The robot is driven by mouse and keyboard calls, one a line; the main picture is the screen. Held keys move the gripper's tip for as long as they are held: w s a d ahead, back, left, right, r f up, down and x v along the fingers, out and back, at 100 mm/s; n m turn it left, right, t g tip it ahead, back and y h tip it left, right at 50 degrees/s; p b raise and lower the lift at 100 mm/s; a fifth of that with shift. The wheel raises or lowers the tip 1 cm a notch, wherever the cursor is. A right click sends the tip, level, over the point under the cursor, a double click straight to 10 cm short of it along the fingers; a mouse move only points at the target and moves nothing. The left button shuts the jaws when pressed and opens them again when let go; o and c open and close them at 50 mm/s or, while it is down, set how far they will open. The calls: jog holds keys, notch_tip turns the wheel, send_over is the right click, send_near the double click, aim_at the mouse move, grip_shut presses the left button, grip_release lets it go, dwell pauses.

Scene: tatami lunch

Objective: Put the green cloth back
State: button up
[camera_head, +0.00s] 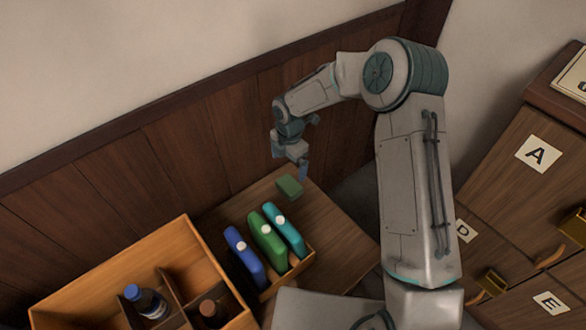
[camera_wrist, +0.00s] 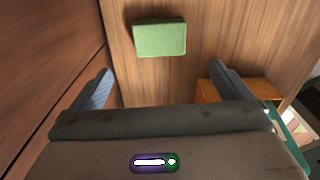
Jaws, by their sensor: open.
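The green cloth (camera_head: 289,187) is a small folded block lying on the wooden tabletop (camera_head: 335,229), near its back edge by the wall. In the wrist view the cloth (camera_wrist: 159,37) lies flat ahead of the fingertips, with bare wood around it. My gripper (camera_head: 303,160) is above and close to the cloth in the head view. In the wrist view my gripper (camera_wrist: 155,80) has its two fingers wide apart with nothing between them. The gripper does not touch the cloth in the wrist view.
A small holder (camera_head: 301,262) carries blue, green and teal upright items in front of the cloth. A divided wooden box (camera_head: 184,236) with bottles stands at left. Dark wall panelling (camera_head: 160,160) is close behind. Labelled drawers (camera_head: 510,200) stand at right. The tabletop's right part is clear.

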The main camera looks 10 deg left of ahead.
jog(key=shift+d+r, duration=0.1)
jog(key=shift+r, duration=0.2)
jog(key=s+d+r+m+t+h, duration=0.1)
jog(key=s+d+r+m, duration=0.3)
jog(key=d+r+m, duration=0.4)
jog(key=s+d+r+m, duration=0.4)
jog(key=d+r+m, duration=0.2)
jog(key=d+r, duration=0.3)
jog(key=s+d+r+m, duration=0.2)
jog(key=s+d+m, duration=0.2)
jog(key=s+m, duration=0.3)
jog(key=s+d+r+m, duration=0.3)
jog(key=s+d+m, duration=0.2)
jog(key=s+m, duration=0.2)
jog(key=shift+s+d+r+t+y, duration=0.15)
jog(key=shift+s+d+t+y, duration=0.2)
jog(key=shift+s, duration=0.9)
